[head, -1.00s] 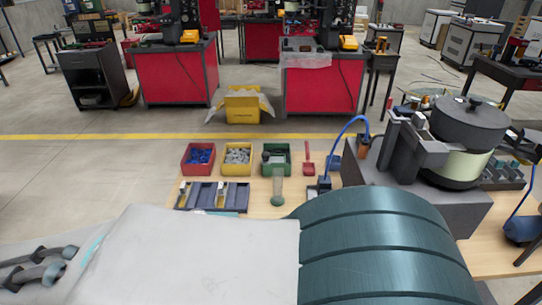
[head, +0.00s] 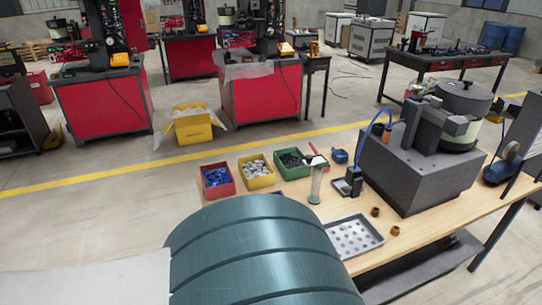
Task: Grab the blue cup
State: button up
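A small blue cup (head: 340,157) stands on the wooden table, right of the green bin and left of the grey feeder base. It is small in the head view, so its details are hard to make out. My gripper is not in view; only large parts of my own arm show in the lower part of the picture.
Red (head: 230,190), yellow (head: 260,183) and green (head: 291,176) bins of parts line the table's back left. A clear cylinder (head: 315,186) and a small dark device (head: 350,184) stand in front of the cup. The bowl feeder (head: 420,175) is to the right, a perforated tray (head: 353,238) nearer.

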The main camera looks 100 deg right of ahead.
aim_at(338, 154)
jog(key=i, duration=1.15)
jog(key=z, duration=3.05)
jog(key=i, duration=4.7)
jog(key=z, duration=1.95)
